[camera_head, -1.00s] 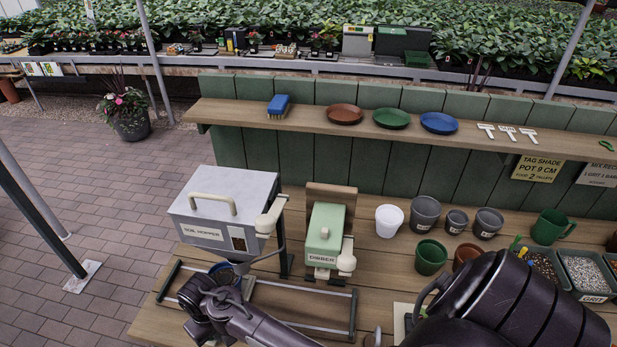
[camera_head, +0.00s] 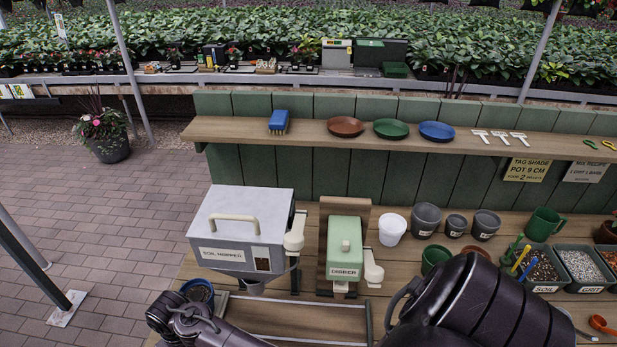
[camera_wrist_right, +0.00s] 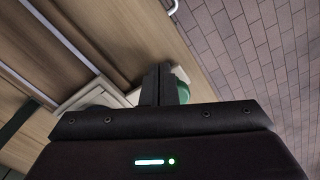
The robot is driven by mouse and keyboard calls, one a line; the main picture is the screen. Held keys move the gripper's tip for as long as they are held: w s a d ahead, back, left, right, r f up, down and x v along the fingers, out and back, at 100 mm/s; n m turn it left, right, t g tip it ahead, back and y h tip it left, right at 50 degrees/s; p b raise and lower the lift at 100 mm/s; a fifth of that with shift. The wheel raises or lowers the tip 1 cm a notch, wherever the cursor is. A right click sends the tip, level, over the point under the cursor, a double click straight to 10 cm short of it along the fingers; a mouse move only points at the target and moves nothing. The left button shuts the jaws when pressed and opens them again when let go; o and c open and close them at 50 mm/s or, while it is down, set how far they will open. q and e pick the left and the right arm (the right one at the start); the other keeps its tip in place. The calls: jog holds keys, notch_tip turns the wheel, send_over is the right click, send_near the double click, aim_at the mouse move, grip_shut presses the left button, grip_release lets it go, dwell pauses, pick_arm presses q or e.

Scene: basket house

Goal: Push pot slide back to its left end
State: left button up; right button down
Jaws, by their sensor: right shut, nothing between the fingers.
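The pot slide's metal rail frame (camera_head: 369,322) lies on the bench in front of the grey soil hopper (camera_head: 225,222) and the green dibber (camera_head: 344,245). A blue-rimmed round pot (camera_head: 199,288) with dark contents sits at the frame's left, left of the hopper spout. In the right wrist view my right gripper (camera_wrist_right: 165,84) is shut and empty above the bench.
White and grey pots (camera_head: 426,219) stand right of the dibber. Soil and grit bins (camera_head: 580,268) are at the far right. A shelf (camera_head: 300,130) with saucers spans the back.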

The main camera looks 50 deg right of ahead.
jog(key=shift+s+r, duration=0.1)
jog(key=shift+r, duration=0.3)
pick_arm(q)
jog(key=shift+s+d, duration=0.15)
pick_arm(e)
jog(key=r, duration=0.1)
jog(key=s+r, duration=0.1)
jog(key=d+r, duration=0.1)
jog(key=r, duration=0.1)
jog(key=shift+s+r, duration=0.1)
jog(key=shift+s, duration=0.05)
jog(key=shift+s+d, duration=0.1)
